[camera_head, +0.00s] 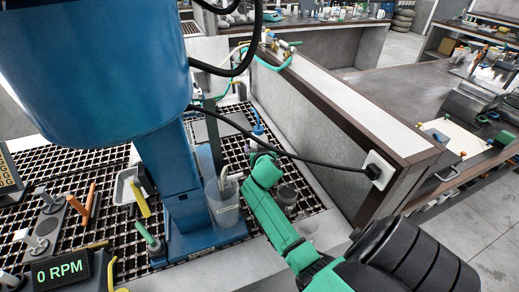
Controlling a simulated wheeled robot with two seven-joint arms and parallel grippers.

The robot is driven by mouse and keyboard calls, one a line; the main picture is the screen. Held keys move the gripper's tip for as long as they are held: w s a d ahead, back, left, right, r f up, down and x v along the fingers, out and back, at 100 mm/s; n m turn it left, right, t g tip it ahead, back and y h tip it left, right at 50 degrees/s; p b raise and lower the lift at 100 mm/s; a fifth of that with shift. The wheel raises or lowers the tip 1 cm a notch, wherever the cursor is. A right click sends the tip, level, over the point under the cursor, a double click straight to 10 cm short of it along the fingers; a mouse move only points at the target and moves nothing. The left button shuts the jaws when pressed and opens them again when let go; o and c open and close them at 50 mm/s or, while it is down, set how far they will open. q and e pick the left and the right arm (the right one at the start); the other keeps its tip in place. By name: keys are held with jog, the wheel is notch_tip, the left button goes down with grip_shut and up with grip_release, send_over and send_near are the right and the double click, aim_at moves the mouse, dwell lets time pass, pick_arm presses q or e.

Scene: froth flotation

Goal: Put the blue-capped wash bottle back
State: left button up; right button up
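The blue-capped wash bottle (258,129) shows as a small blue cap and nozzle over a pale body, near the back of the black grating by the grey partition. My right gripper (260,156), on the green arm from the lower right, is right in front of it and hides its lower part. The fingers are too small and hidden to tell whether they are open, touching the bottle or shut on it. My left gripper is not in view.
A large blue flotation machine (100,60) fills the upper left. A clear beaker (222,202) stands at its foot. A black cable runs to a partition socket (376,170). Tools and a 0 RPM display (60,272) are left.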

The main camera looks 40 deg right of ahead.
jog(key=shift+s+a+r, duration=0.1)
jog(key=shift+s+r, duration=0.05)
jog(key=shift+s, duration=0.05)
jog(key=shift+s+a+r+p, duration=0.25)
jog(key=shift+p, duration=0.2)
jog(key=p+v, duration=0.5)
jog(key=v, duration=0.6)
jog(key=shift+f, duration=0.2)
